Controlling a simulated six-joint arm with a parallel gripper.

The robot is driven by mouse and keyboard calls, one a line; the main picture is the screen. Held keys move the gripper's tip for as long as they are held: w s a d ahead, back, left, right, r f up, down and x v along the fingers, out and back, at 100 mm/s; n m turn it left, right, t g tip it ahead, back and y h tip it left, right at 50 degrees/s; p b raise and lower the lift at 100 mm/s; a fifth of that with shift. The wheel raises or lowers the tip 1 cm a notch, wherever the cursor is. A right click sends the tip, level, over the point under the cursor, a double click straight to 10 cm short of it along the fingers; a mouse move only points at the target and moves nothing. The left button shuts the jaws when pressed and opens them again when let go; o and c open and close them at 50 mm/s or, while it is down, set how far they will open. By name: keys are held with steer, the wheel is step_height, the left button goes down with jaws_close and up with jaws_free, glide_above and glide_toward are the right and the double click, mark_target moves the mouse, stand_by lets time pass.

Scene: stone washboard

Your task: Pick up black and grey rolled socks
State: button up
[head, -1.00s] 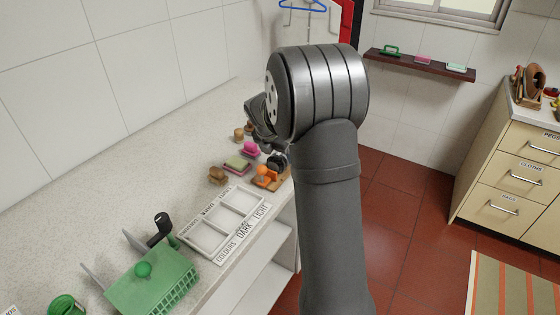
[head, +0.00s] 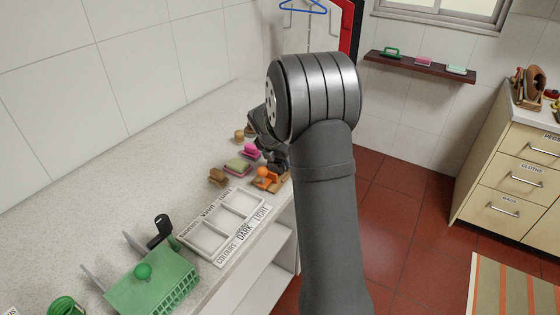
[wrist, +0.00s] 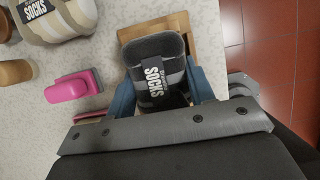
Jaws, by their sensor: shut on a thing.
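The black and grey rolled socks (wrist: 158,48) show in the wrist view with a dark "SOCKS" label facing the camera. My gripper (wrist: 162,92) is shut on them, with one blue finger on each side of the roll. The roll is over or on a wooden board (wrist: 188,32) near the counter's right edge. I cannot tell whether it is clear of the surface. In the head view my arm hides much of the gripper, and the roll is hard to make out there.
A pink brush (wrist: 73,87) and a beige striped sock roll (wrist: 52,18) lie to the left. An orange-topped item (head: 265,173) is near the gripper. A labelled sorting tray (head: 222,222) and green basket (head: 155,285) stand nearer on the counter (head: 120,180).

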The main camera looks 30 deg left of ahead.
step_height(320, 180, up, 4)
steer(key=shift+r, duration=0.15)
steer(key=w+d+r, duration=0.2)
steer(key=d+r, duration=0.4)
steer(key=d, duration=0.5)
steer(key=s+a+f+m+g+h, duration=0.15)
steer(key=s+a+m+h, duration=0.25)
steer(key=s+a+m, duration=0.95)
steer(key=s+d+f+m+g, duration=0.1)
steer(key=s+m+g, duration=0.1)
steer(key=s, duration=0.5)
steer(key=s+f+m+g, duration=0.1)
steer(key=s+m, duration=0.2)
steer(key=s, duration=0.5)
steer(key=shift+n+h, duration=0.25)
steer(key=shift+h, duration=0.05)
steer(key=shift+w+d+f, duration=0.1)
steer(key=shift+w+f, duration=0.05)
steer(key=shift+f, duration=2.55)
steer(key=o, duration=1)
steer(key=shift+o, duration=0.2)
